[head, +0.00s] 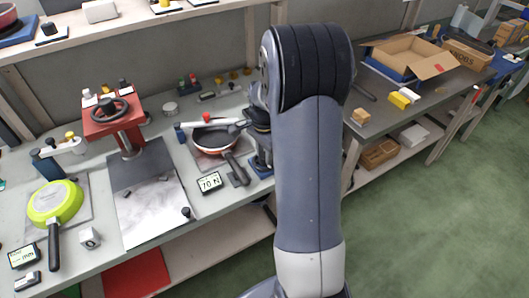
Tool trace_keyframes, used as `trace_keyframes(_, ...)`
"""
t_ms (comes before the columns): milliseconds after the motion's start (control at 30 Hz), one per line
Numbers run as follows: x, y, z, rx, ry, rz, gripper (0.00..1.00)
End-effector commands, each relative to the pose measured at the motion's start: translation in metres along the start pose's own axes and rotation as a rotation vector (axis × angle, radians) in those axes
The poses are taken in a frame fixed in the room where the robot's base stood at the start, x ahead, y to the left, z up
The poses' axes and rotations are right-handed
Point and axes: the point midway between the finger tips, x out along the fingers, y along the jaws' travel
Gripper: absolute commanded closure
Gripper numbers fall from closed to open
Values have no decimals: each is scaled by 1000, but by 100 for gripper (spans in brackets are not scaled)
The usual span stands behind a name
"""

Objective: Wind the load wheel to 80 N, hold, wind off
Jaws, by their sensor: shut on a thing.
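A red-rimmed dark pan (213,145) sits in a load rig on the bench, its handle pointing toward the front. The small display (209,183) in front of it reads 70 N. The rig's post with a blue base (262,167) stands just right of the pan. My gripper (259,127) is at the top of this post, partly hidden behind my own arm. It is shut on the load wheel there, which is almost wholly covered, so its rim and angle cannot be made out.
A red press (112,124) with a black handwheel stands to the left over a dark plate. A green pan (55,203) lies at the far left beside another display (24,256). An open cardboard box (412,57) stands on the right bench. Green floor is clear at right.

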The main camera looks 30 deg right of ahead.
Motion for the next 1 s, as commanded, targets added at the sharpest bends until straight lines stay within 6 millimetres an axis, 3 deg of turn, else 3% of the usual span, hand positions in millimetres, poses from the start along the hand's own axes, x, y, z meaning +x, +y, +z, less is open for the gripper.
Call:
trace_keyframes(500, -1, 0, -1, 461, -4, -3, 93)
trace_keyframes(1000, -1, 0, -1, 678, -8, -3, 93)
